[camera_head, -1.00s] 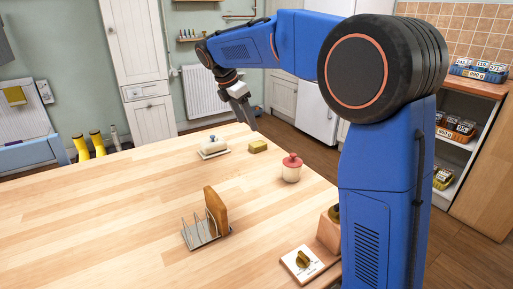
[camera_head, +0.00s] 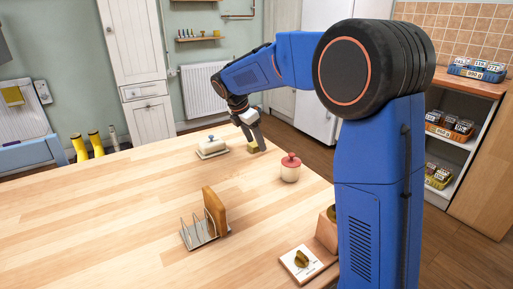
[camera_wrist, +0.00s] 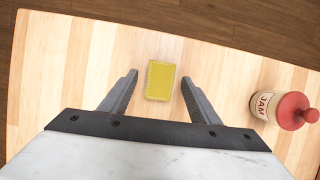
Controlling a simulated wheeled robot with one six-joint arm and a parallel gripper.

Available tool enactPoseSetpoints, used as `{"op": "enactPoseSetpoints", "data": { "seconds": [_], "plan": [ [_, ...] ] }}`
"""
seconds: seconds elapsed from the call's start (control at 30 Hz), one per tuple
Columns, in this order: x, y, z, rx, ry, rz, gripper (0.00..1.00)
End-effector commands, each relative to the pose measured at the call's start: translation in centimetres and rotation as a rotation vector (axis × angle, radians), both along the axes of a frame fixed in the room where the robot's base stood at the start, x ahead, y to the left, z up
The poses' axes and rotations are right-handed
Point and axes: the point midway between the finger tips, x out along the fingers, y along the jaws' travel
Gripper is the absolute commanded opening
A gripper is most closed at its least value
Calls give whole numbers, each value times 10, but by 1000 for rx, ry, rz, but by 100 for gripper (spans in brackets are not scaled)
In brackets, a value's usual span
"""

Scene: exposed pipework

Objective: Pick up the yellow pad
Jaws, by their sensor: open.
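The yellow pad (camera_wrist: 160,80) lies on the wooden table top (camera_wrist: 65,60), a small rectangular block with its long side running away from my gripper in the wrist view. My gripper (camera_wrist: 158,90) is open, with one finger on each side of the pad and a gap on both sides. In the head view my gripper (camera_head: 256,141) is low at the far part of the table. It partly hides the pad (camera_head: 252,148) there. I cannot tell the exact height of the fingertips above the table.
A jam jar (camera_wrist: 281,108) with a red lid stands right of the gripper; it also shows in the head view (camera_head: 290,172). A butter dish (camera_head: 211,148) is left of the pad. A toast rack (camera_head: 199,233) stands nearer. The table's left half is clear.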

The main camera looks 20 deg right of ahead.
Motion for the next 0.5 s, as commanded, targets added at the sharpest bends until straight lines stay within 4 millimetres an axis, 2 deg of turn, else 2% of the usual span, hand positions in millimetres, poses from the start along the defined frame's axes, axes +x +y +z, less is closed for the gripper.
{"op": "enactPoseSetpoints", "data": {
  "seconds": [0.17, 0.2, 0.37, 0.4, 0.5],
  "plan": [
    [0, 0, -1, 0, 0, 0, 56],
    [0, 0, -1, 0, 0, 0, 54],
    [0, 0, 0, 0, 0, 0, 16],
    [0, 0, 0, 0, 0, 0, 12],
    [0, 0, 0, 0, 0, 0, 12]
  ]
}}
